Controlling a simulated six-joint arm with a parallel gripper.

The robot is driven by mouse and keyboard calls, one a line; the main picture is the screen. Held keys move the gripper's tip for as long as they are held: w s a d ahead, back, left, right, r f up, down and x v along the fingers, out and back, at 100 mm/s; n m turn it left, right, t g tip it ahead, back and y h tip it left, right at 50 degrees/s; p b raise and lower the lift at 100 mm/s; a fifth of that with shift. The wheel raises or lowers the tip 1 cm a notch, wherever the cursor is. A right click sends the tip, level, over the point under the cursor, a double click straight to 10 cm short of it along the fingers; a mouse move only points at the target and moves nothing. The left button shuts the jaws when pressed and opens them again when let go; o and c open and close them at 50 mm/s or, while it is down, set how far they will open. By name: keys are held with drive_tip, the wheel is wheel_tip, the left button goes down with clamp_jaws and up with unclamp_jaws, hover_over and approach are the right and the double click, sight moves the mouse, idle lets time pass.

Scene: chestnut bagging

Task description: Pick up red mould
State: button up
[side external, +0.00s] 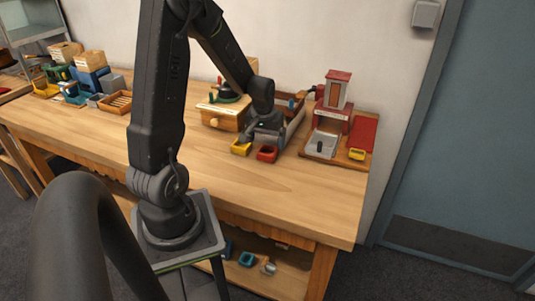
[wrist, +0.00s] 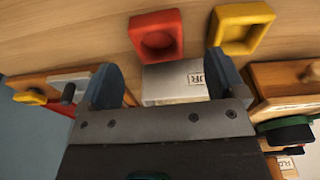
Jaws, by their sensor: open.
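The red mould (side external: 266,153), a small square block with a hollow, sits on the wooden table at the middle right in the side view. In the wrist view it lies at the top (wrist: 177,22), beyond my fingertips and apart from them. My gripper (wrist: 161,66) is open, and neither finger touches the mould. In the side view my gripper (side external: 265,136) hangs just behind the red mould, low over the work area. A yellow mould (side external: 241,148) stands left of the red one; in the wrist view it is at the upper right (wrist: 262,13).
A pale labelled piece (wrist: 172,71) lies between my fingers in the wrist view. A wooden drawer box (side external: 222,119) stands left of my gripper. A red-roofed stand (side external: 334,106) and another yellow mould (side external: 357,154) are at right. The table's front (side external: 260,195) is clear.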

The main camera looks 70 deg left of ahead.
sight(268, 150)
drive_tip(key=f, duration=0.4)
drive_tip(key=shift+w+a+f, duration=0.2)
drive_tip(key=shift+w, duration=0.1)
drive_tip(key=c, duration=1)
